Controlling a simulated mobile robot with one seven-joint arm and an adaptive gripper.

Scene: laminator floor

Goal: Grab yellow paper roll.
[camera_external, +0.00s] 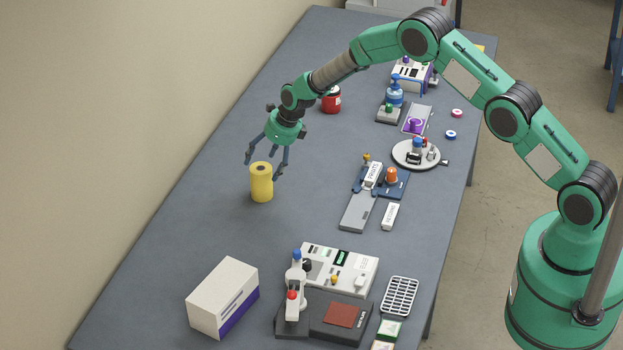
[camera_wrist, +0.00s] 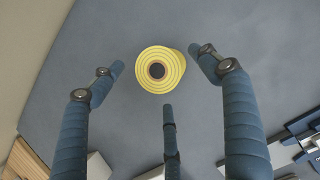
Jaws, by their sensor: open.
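The yellow paper roll (camera_external: 261,184) stands upright on the grey table, left of the table's middle in the external view. In the wrist view the roll (camera_wrist: 157,70) is seen from above, with a dark hole in its top. My gripper (camera_external: 266,162) has several blue-grey fingers pointing down and spread apart around and above the roll's top. In the wrist view my gripper (camera_wrist: 160,75) is open, with one finger to each side and one below the roll in the picture. Gaps of table show between the fingers and the roll, and nothing is held.
A white and purple box (camera_external: 222,297) and a grey machine (camera_external: 340,268) stand at the front of the table (camera_external: 170,225). Blue and grey tools (camera_external: 358,212), a round white plate (camera_external: 416,154) and a red jar (camera_external: 331,100) lie right and behind. The table around the roll is clear.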

